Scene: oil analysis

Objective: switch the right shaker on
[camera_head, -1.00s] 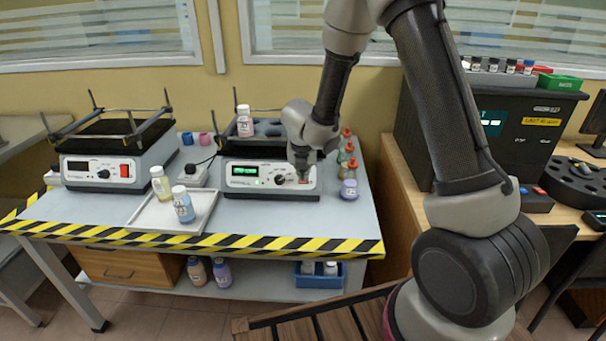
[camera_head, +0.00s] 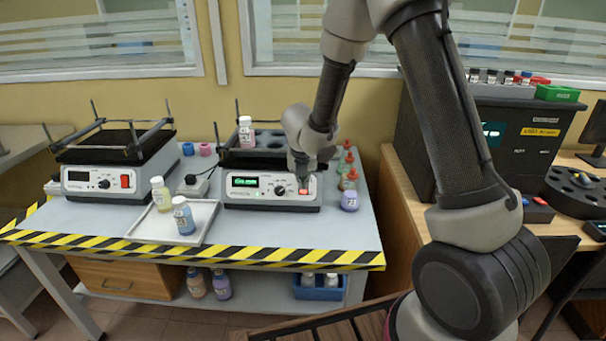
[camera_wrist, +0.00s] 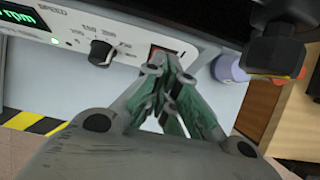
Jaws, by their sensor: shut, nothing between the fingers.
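The right shaker (camera_head: 232,199) stands at the back right of the bench. Its display (camera_head: 245,182) is lit green, and a small green light shows beside its knob (camera_head: 281,191). The red rocker switch (camera_head: 304,190) is at the right end of its front panel and looks bright orange-red. It also shows in the wrist view, where the switch (camera_wrist: 158,52) is partly hidden behind a finger. My gripper (camera_head: 303,180) is shut and empty, its tips at the switch; I cannot tell whether they touch it. A bottle (camera_head: 246,132) stands on the right shaker.
The left shaker (camera_head: 92,197) has a dark display. A white tray (camera_head: 205,222) with two bottles lies in front, between the shakers. Several red-capped bottles and a purple bottle (camera_head: 350,199) stand close to the right of my gripper. A black machine (camera_head: 520,125) is farther right.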

